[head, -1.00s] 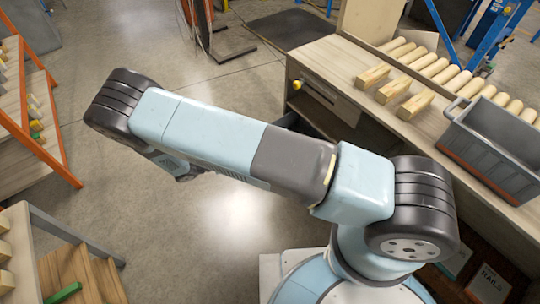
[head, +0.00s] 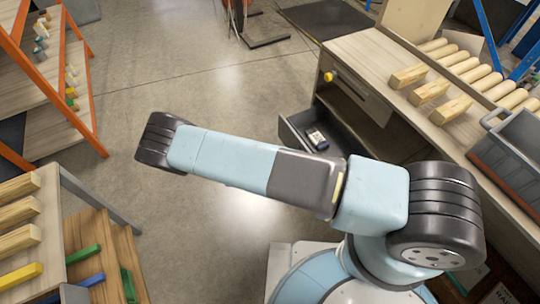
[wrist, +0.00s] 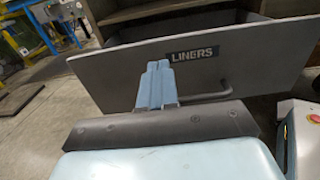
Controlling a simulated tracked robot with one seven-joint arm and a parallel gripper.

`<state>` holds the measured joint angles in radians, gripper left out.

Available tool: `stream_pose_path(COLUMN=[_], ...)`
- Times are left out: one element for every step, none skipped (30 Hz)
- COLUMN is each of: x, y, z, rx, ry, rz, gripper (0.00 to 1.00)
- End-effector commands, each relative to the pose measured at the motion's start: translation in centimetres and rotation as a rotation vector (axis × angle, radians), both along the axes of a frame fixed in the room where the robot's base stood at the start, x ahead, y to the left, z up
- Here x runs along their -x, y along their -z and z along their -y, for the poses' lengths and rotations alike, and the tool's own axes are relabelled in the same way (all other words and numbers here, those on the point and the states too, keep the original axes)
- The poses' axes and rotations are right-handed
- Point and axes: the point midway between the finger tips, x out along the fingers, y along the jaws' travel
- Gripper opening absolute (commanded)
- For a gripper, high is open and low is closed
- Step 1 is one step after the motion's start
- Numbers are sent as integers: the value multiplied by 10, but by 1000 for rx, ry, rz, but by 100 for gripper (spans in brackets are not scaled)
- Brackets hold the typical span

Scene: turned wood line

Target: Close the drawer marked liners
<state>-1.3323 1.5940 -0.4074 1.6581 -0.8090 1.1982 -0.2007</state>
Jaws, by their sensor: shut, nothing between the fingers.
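The drawer marked LINERS (wrist: 120,62) fills the wrist view with its grey front, dark label and bar handle (wrist: 205,95). In the head view the drawer (head: 291,136) stands pulled out below the bench top, partly hidden by my arm. A small dark item with a pale label (head: 317,138) lies in it. My gripper (wrist: 155,72) is shut and empty, in front of the drawer front and left of the handle. I cannot tell whether its tips touch the front. In the head view my gripper is hidden.
The wooden bench (head: 365,50) carries several wood blocks (head: 428,92) and a grey crate (head: 508,150). An orange-framed rack (head: 85,110) stands left. The floor between is clear.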

Motion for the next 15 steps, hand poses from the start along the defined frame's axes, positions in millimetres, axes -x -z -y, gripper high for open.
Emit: stream_pose_path(x=[-5,-8,-12,-15,-18,-21,-23,-26,-29,-30,-32,-34,-35,-36,-37], y=[0,0,0,0,0,0,0,0,0,0,0,0,0,0,0], z=[8,13,19,23,27,32,36,39,43,46,48,51,53,54,56], rx=[2,1,2,1,1,1,0,0,-1,0,-1,-2,-2,0,0], ry=[1,1,1,1,2,2,2,2,2,1,1,1,1,1,1], rz=[-1,0,0,1,0,1,0,0,1,0,-1,-1,-1,-1,-1], gripper=[0,0,0,0,0,0,0,0,0,0,0,0,0,0,0])
